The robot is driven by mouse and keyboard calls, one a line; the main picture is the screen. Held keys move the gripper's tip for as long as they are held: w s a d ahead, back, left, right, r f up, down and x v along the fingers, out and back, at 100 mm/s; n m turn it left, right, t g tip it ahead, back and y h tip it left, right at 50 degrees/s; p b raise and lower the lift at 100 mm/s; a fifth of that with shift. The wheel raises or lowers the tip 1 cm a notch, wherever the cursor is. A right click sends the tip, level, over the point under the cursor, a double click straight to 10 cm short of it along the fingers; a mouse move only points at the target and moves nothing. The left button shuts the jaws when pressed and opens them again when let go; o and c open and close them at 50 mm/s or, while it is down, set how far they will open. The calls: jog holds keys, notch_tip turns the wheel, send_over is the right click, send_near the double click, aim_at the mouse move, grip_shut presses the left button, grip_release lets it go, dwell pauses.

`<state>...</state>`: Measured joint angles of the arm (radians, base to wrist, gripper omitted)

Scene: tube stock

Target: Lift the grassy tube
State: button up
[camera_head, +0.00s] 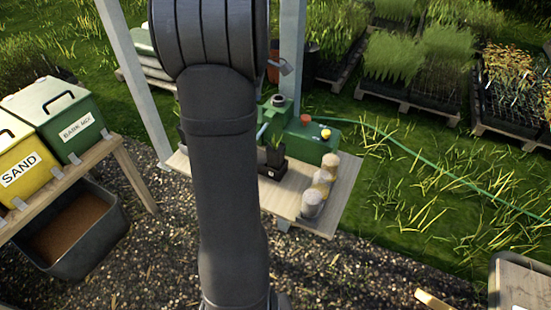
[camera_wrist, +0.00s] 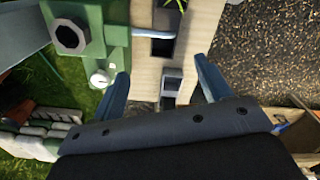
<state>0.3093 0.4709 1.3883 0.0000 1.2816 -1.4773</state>
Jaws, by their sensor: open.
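A small grey square piece (camera_wrist: 171,82) shows between and below the fingers. My gripper is hidden behind my arm in the head view.
A green machine (camera_head: 318,143) with red and yellow knobs stands beside the dark holder; its body (camera_wrist: 85,35) is left of my fingers. Several pale round pieces (camera_head: 312,205) stand at the bench's right. Gravel (camera_wrist: 265,50) lies beyond the bench edge. A post (camera_head: 291,60) rises behind.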

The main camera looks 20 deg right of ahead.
aim_at(277, 146)
jog(key=s+d+m, duration=0.4)
jog(key=s, duration=0.2)
jog(key=f, duration=1.1)
jog(key=shift+w+d+f, duration=0.1)
jog(key=shift+d+f, duration=0.15)
jog(key=shift+f, duration=0.05)
jog(key=shift+a+f, duration=0.2)
jog(key=shift+f, duration=2.45)
jog(key=c, duration=1.2)
